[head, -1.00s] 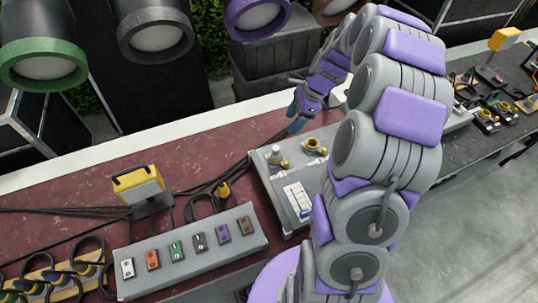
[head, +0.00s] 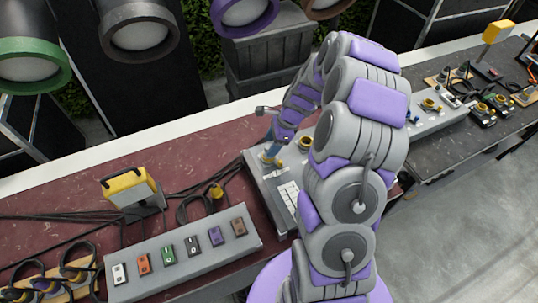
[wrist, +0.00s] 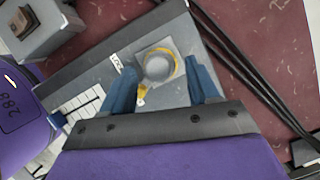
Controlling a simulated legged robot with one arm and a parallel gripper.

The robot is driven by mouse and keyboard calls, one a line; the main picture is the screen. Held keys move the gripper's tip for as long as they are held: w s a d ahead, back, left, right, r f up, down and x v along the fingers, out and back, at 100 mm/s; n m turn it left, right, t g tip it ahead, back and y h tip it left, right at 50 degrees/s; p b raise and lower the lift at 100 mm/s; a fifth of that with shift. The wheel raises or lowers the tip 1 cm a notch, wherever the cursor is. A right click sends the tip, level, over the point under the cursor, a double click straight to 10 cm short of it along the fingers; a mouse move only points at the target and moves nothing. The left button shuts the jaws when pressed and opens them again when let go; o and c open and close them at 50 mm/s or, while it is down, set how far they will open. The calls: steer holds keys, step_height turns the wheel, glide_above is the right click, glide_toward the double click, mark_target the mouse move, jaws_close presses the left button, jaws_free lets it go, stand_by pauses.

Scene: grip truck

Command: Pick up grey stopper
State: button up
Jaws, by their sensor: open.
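The grey stopper (wrist: 158,68) sits in a yellow-ringed socket on the grey console (wrist: 105,75), seen from above in the wrist view. My gripper (wrist: 165,85) is open, with one blue finger on each side of the stopper. I cannot tell whether the fingers touch it. In the head view my gripper (head: 271,152) is low over the left end of the console (head: 256,178), and the fingers largely hide the stopper there.
A second yellow-ringed socket (head: 305,143) is just right of my gripper. A panel with several coloured switches (head: 185,258) and a yellow lamp (head: 130,188) stand to the left. Black cables (wrist: 255,75) run beside the console on the red tabletop.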

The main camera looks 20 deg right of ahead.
steer(key=shift+x, duration=0.9)
steer(key=shift+a, duration=0.3)
steer(key=shift+c, duration=0.4)
steer(key=c, duration=0.3)
steer(key=shift+d, duration=0.1)
steer(key=c, duration=0.5)
